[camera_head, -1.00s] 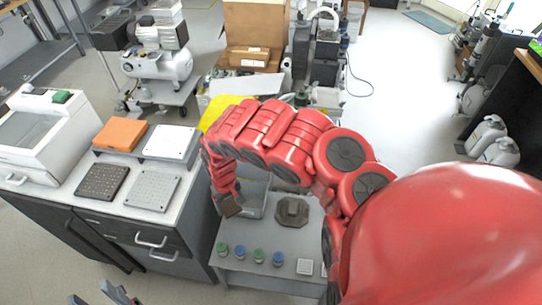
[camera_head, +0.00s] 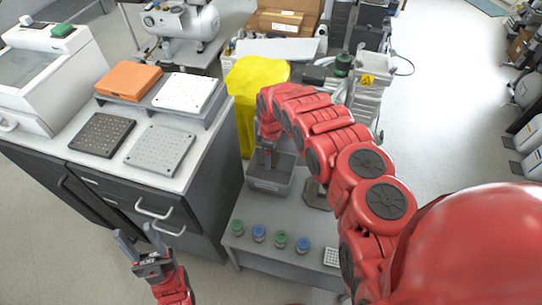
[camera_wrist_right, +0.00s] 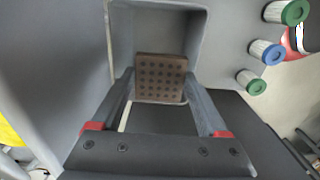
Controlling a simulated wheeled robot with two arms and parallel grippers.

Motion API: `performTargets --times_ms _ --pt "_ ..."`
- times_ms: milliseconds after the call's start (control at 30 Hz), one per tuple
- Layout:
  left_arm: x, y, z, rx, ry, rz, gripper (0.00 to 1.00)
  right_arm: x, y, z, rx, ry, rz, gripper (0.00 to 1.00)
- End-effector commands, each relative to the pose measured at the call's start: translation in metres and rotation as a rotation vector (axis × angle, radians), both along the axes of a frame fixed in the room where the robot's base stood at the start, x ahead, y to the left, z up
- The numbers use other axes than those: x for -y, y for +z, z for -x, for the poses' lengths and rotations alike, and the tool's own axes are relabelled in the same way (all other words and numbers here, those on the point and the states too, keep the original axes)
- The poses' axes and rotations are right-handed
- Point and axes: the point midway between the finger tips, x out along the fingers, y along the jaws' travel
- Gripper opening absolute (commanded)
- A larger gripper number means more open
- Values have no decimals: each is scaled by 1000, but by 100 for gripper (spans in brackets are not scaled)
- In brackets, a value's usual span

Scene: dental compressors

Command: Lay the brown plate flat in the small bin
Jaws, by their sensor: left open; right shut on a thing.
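The small grey bin (camera_head: 268,187) stands on the low grey table below my right arm. My right gripper (camera_head: 268,153) points down over the bin's back part. In the right wrist view, the brown plate (camera_wrist_right: 160,78), a small square with rows of dark holes, is between the fingers of my right gripper (camera_wrist_right: 160,100). The bin's inside (camera_wrist_right: 150,28) shows behind the plate. I cannot tell whether the plate touches the bin's floor. In the head view the arm largely hides the plate. My left gripper (camera_head: 137,245) is open and empty, in front of the cabinet.
Several green- and blue-capped jars (camera_head: 259,234) and a white rack (camera_head: 332,256) line the table's front. A brown fixture (camera_head: 316,192) sits right of the bin. The counter at left holds orange (camera_head: 128,80), white, grey and dark plates. A yellow bin (camera_head: 250,85) stands behind.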

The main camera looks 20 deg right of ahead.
Motion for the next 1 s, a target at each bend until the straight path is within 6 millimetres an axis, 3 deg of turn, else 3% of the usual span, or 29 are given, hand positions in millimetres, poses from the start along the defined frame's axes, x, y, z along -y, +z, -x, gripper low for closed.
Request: performTargets --times_ms 1000 --pt "0 -94 0 0 0 0 50 -1 -116 1 0 -1 0 12"
